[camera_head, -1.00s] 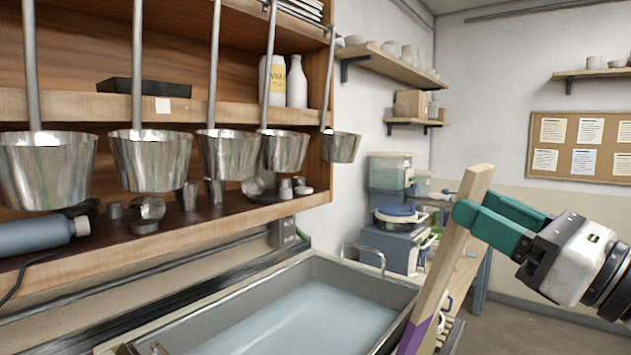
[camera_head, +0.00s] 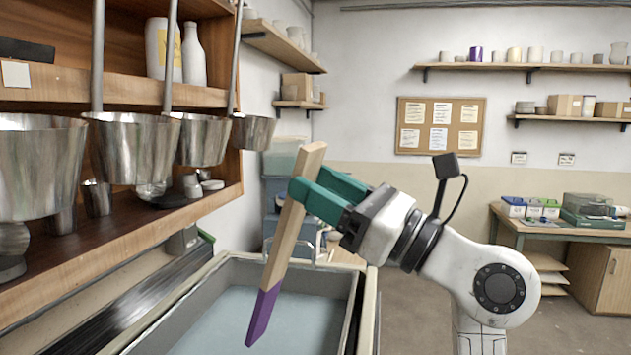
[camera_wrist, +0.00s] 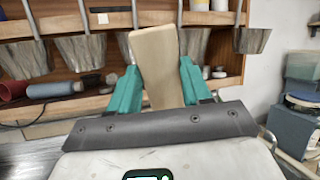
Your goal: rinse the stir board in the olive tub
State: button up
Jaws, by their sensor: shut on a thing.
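My gripper (camera_head: 312,187) has teal fingers and is shut on the stir board (camera_head: 287,236), a flat pale wooden board with a purple lower end. The board is tilted, its top leaning right, and its purple end shows in front of a grey basin (camera_head: 351,300) holding pale blue water. I cannot tell whether that end is above the water or touching it. In the wrist view the board (camera_wrist: 157,62) stands between both fingers, its purple end hidden. No plainly olive-coloured tub shows; I cannot tell if the basin is that tub.
Several metal buckets (camera_head: 203,139) hang by long handles along the wooden shelving (camera_head: 130,245) at left. A wall shelf (camera_head: 275,44) and blue-grey containers stand behind the basin. A workbench (camera_head: 560,222) is at far right, with open floor before it.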

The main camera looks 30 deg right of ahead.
aim_at(273, 291)
jog(key=w+f+b, duration=0.2)
jog(key=f+b, duration=0.2)
jog(key=f, duration=0.2)
jog(key=w+a+f+b, duration=0.1)
jog(key=w+f+b, duration=0.2)
jog(key=f, duration=0.4)
jog(key=w+a+f+b, duration=0.1)
jog(key=w+f+b, duration=0.2)
jog(key=f+b, duration=0.3)
jog(key=shift+f, duration=0.2)
dwell(0.4)
dwell(0.5)
